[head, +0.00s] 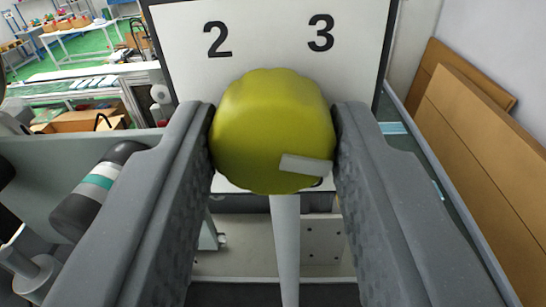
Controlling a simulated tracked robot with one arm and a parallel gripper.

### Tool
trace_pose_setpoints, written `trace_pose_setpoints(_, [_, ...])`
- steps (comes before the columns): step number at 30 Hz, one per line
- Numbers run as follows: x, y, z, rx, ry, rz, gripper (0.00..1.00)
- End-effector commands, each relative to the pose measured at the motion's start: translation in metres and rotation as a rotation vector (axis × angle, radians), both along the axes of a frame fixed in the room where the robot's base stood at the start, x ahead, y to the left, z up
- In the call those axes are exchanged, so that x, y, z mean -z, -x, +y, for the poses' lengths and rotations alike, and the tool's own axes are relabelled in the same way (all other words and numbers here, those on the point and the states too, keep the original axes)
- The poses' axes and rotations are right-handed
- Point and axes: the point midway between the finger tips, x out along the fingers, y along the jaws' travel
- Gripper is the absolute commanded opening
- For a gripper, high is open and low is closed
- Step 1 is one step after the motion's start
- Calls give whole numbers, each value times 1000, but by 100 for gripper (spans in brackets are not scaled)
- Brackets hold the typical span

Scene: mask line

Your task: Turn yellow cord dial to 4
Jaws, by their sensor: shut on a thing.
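The yellow dial (265,120) is a round knob with a scalloped edge, in the middle of the head view. Its pale pointer mark (306,165) lies at the lower right of its face and points right and slightly down. My gripper (274,140) is shut on the dial, with one grey finger on its left side and one on its right. Behind it is a white dial plate (270,35) with a dark frame. The numbers 2 and 3 show above the dial; the plate's lower part is mostly hidden by the dial and fingers, so no 4 is readable.
A grey post (286,245) shows below the dial, between the fingers. Brown boards (490,150) lean at the right. A dark cylinder with white and teal bands (98,185) is at the left. Tables and a cardboard box (85,121) stand farther back left on a green floor.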

Motion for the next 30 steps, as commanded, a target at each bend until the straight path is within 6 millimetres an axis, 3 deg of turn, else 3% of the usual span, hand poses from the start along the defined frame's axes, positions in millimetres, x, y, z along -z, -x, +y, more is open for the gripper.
trace_pose_setpoints(6, [0,0,0,0,-1,-1,9])
trace_pose_setpoints(7, [0,0,0,0,0,-1,38])
trace_pose_setpoints(9, [0,0,0,0,0,-1,54])
trace_pose_setpoints(20, [0,3,-1,0,0,-2,54])
trace_pose_setpoints(30, [0,46,-1,0,1,-7,54])
